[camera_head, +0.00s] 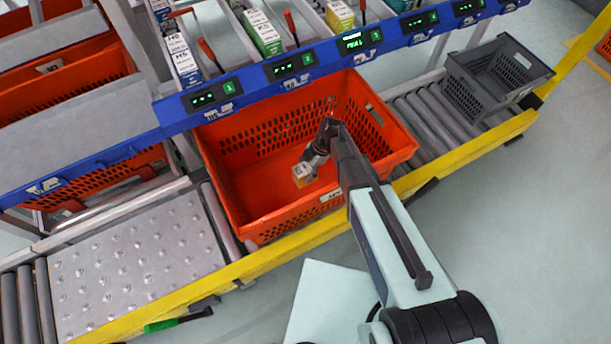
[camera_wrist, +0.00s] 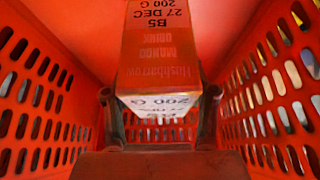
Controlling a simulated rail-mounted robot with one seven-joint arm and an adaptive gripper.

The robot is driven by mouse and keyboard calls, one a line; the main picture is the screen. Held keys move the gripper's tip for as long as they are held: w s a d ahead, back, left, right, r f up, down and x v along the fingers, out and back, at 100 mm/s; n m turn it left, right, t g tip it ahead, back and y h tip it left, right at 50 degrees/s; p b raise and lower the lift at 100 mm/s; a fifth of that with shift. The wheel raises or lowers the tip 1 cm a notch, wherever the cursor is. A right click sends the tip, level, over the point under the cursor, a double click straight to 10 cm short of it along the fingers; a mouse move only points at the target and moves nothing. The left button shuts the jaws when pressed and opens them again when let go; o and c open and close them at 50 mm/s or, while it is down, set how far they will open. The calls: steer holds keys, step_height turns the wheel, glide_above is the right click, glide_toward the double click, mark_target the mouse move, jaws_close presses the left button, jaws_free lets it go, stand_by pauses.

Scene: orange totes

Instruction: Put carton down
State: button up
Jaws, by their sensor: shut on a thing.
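The carton (camera_head: 303,174) is small, orange with a white top, and sits in my gripper over the orange tote. In the wrist view the carton (camera_wrist: 158,60) shows printed text, including "B5" and "200 G", and lies between the two fingers. My gripper (camera_head: 316,158) reaches into the orange tote (camera_head: 225,180) and is shut on the carton. The fingers also show in the wrist view (camera_wrist: 160,110). Perforated tote walls rise on both sides of the carton there. I cannot tell whether the carton touches the tote floor.
The tote stands on a roller conveyor with a yellow rail (camera_head: 290,238). A blue shelf beam (camera_head: 290,68) with green displays runs behind it, with several cartons above. A grey crate (camera_head: 495,78) sits at right. A ball-transfer plate (camera_head: 135,260) lies at left. The tote looks otherwise empty.

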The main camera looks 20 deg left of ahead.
step_height(320, 180, down, 4)
steer(key=shift+r, duration=0.15)
steer(key=shift+f, duration=0.3)
steer(key=shift+f, duration=0.35)
steer(key=o, duration=1.3)
steer(key=shift+r, duration=0.15)
steer(key=shift+r, duration=0.45)
steer(key=v, duration=1.1)
steer(key=shift+w+d+r+b, duration=0.15)
steer(key=shift+d+r+b, duration=0.1)
steer(key=shift+b, duration=0.2)
